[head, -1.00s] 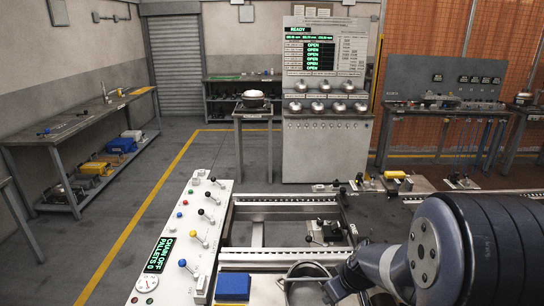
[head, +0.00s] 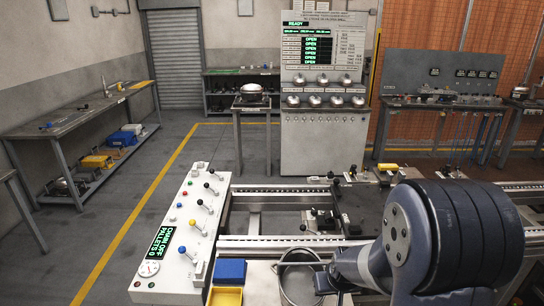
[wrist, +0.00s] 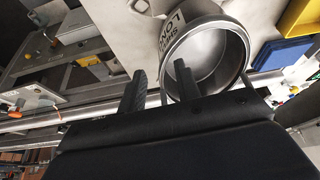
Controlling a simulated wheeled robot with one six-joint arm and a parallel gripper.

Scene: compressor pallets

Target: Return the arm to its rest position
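In the head view the pot (head: 299,282) stands at the front of the bench, just left of my arm. My arm (head: 430,240) is bent at the lower right of the head view. The gripper's fingers cannot be made out there.
A control panel (head: 185,235) with levers reads "CHAIN OFF, PALLETS 0". Blue (head: 230,271) and yellow (head: 226,297) bins sit between it and the pot. Conveyor rails (head: 270,242) run behind the pot. A grey test cabinet (head: 325,140) stands further back. Floor at left is clear.

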